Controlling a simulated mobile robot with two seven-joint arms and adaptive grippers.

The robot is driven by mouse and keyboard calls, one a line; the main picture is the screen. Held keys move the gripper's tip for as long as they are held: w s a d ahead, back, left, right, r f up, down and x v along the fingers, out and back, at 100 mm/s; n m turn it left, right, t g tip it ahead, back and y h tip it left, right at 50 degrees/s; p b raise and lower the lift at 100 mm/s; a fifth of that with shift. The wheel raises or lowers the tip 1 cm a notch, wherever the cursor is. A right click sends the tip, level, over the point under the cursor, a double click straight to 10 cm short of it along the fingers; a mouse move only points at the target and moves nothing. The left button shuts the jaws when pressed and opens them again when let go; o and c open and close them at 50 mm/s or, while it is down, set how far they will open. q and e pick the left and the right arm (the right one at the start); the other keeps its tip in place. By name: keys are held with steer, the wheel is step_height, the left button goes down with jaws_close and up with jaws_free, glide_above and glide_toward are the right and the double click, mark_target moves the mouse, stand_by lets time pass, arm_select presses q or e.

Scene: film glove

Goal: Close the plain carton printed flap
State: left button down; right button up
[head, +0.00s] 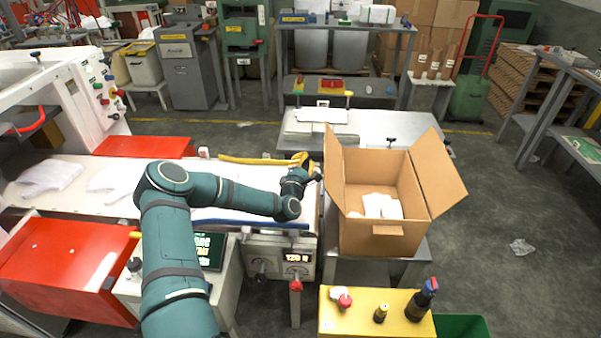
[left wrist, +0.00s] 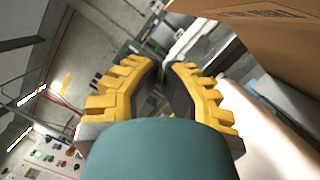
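The plain brown carton (head: 380,236) stands open at the right of the work line, with white items (head: 380,206) inside. Its left flap (head: 333,160) stands up and its right flap (head: 440,172) leans outward. In the left wrist view, brown cardboard (left wrist: 290,50) fills the upper right, with dark print along its top edge. I cannot tell which flap bears the print. My left gripper (head: 308,170) is just left of the left flap, apparently empty. Its yellow-and-black fingers (left wrist: 168,68) show a narrow gap between them. My right gripper is not in view.
A yellow box (head: 365,322) with bottles and knobs stands in front of the carton. A grey table (head: 372,127) is behind it. A white machine bed (head: 230,222) with a display lies under my left arm. Floor to the carton's right is mostly clear.

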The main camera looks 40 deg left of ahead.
mark_target(334, 163)
arm_select(q)
steer(key=w+d+r, duration=0.2)
steer(key=shift+w+d, duration=0.25)
steer(key=shift+d, duration=0.1)
steer(key=shift+r, duration=0.1)
steer(key=shift+w+d+r+m+p, duration=0.2)
steer(key=shift+d+r+m+p, duration=0.15)
steer(key=shift+m, duration=0.15)
steer(key=shift+w+d, duration=0.1)
steer(key=shift+d, duration=0.05)
